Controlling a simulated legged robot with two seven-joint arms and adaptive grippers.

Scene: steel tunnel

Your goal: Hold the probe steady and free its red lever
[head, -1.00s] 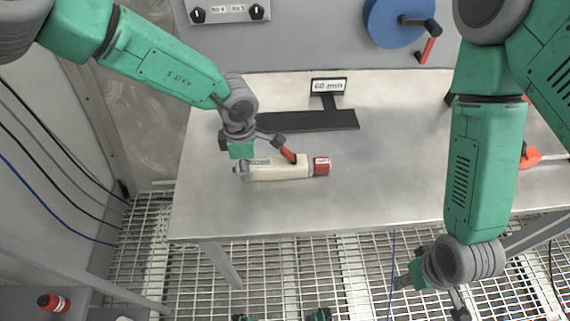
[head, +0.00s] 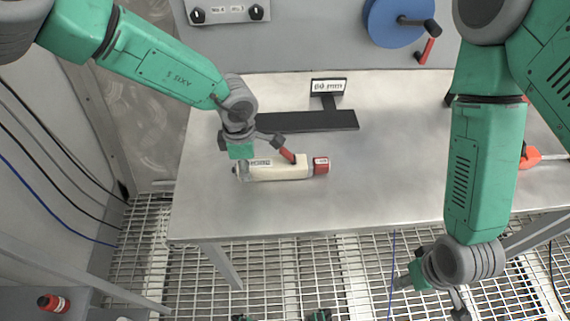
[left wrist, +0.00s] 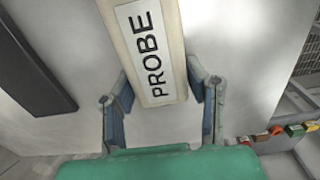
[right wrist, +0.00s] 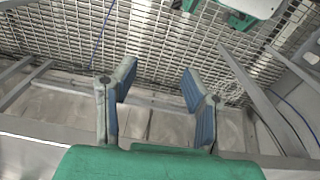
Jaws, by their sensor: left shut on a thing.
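The probe (head: 280,168) is a cream-coloured bar lying on the steel table, with a red end block at its right end. My left gripper (head: 243,166) is shut on the probe's left end. In the left wrist view the probe (left wrist: 152,50), labelled PROBE, lies between the two fingers (left wrist: 160,97). The lever is out of that view. My right gripper (right wrist: 158,88) is open and empty, over the floor grating in front of the table.
A black stand (head: 310,121) with a small sign is behind the probe. A blue wheel (head: 398,20) with a crank is on the back panel. An orange thing (head: 530,156) lies at the table's right. The table (head: 390,180) between is clear.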

